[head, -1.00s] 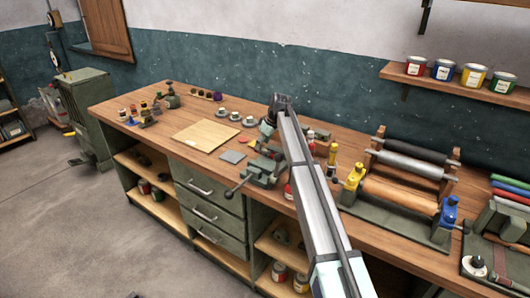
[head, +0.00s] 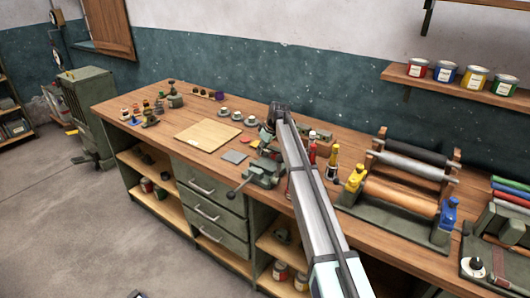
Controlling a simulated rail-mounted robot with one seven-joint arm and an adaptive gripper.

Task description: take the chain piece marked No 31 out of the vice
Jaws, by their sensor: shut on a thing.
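The green vice (head: 264,171) is fixed at the front edge of the workbench, below the far end of my arm. My gripper (head: 266,142) is small and partly hidden by my own arm, just above and behind the vice. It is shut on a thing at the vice. The chain piece marked No 31 is too small and too covered to make out, and its number cannot be read. I cannot tell whether the vice jaws still touch it.
A wooden board (head: 208,136) and a grey square plate (head: 235,157) lie left of the vice. Small cups (head: 237,115) stand behind. Bottles (head: 332,157) and a roller stand (head: 395,215) are to the right. The bench front left of the vice is fairly clear.

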